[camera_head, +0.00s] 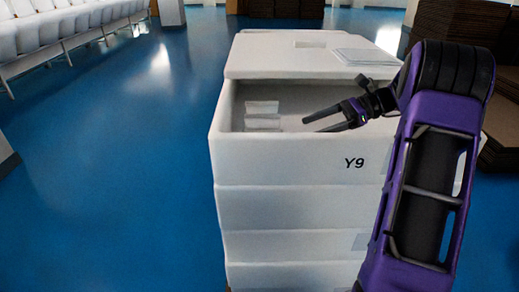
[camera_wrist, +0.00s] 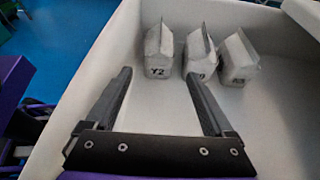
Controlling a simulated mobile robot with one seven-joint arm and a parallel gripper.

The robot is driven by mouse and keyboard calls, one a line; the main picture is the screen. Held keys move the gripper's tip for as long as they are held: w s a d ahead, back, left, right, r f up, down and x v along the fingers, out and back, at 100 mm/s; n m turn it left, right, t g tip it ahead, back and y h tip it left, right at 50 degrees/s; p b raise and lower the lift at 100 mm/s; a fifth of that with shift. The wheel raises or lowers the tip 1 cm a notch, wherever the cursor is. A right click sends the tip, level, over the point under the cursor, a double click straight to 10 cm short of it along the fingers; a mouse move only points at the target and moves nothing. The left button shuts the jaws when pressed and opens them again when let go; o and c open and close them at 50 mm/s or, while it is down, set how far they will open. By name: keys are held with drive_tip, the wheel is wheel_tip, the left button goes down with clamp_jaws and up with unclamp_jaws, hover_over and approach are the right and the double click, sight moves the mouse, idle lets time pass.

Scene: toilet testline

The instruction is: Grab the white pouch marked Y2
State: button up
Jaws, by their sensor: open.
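The white pouch marked Y2 (camera_wrist: 158,55) stands upright in an open white bin, leftmost of three pouches in the wrist view. In the head view my gripper (camera_head: 306,125) reaches into the bin from the right. Small white pouches (camera_head: 263,115) show there near the back left, their marks unreadable.
A middle pouch (camera_wrist: 201,58) and a right pouch (camera_wrist: 237,60) stand beside Y2. The bin (camera_head: 290,150), marked Y9 in front, tops a stack; its walls surround my gripper. A lidded white box (camera_head: 270,58) with papers is behind. Blue floor (camera_head: 110,160) is clear to the left.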

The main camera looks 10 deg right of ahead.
drive_tip(key=b+x, duration=0.1)
drive_tip(key=x, duration=0.8)
drive_tip(key=shift+a+f, duration=0.1)
drive_tip(key=shift+a, duration=0.15)
drive_tip(key=shift+x, duration=2.75)
drive_tip(key=c, duration=1.2)
